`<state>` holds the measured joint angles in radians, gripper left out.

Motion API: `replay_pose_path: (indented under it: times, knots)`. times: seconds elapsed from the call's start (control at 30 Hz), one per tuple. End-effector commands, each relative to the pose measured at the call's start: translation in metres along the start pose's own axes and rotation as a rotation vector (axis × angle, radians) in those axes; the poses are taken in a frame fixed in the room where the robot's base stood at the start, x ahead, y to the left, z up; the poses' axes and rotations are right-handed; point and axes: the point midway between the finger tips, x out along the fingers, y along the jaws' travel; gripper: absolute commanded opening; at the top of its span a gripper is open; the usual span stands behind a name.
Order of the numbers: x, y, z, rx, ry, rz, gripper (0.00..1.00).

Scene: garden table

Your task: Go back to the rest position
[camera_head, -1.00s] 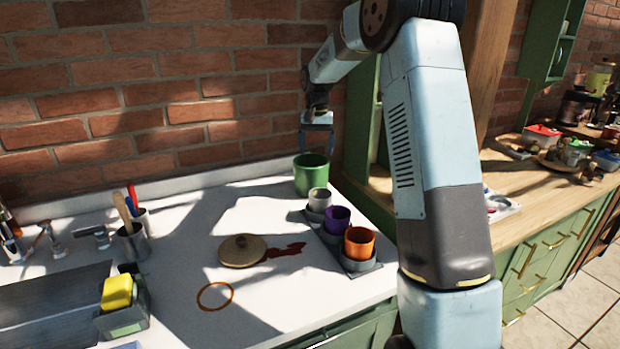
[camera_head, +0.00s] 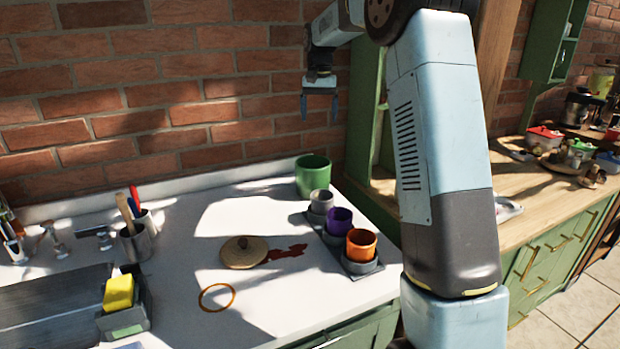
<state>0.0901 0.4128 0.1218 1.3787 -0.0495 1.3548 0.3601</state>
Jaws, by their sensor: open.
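My gripper (camera_head: 319,110) is open and empty, with its two fingers pointing down. It is in the air in front of the brick wall, above the green pot (camera_head: 313,176). The green pot stands at the back right corner of the white counter (camera_head: 190,265). There is a clear gap between my fingertips and the pot's rim. Nothing is between the fingers.
A grey tray (camera_head: 366,275) holds a grey cup (camera_head: 321,202), a purple cup (camera_head: 339,221) and an orange cup (camera_head: 361,245). A round wooden lid (camera_head: 243,252) lies beside a red-brown stain. A utensil holder (camera_head: 134,242) and a yellow sponge (camera_head: 118,292) stand left.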

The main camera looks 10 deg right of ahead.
Motion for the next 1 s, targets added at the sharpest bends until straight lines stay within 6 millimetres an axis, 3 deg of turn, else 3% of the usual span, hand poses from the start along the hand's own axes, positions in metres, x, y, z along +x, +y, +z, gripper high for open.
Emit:
replay_pose_path:
  times: [0.13,0.27,0.6,1.0]
  knots:
    - [-0.008,0.002,0.009,-0.008,0.013,-0.001,0.85]
    - [-0.024,0.008,0.035,-0.030,0.043,-0.004,0.85]
    - [-0.062,0.035,0.128,-0.103,0.146,-0.015,0.85]
    - [-0.073,0.072,0.240,-0.183,0.267,-0.034,0.85]
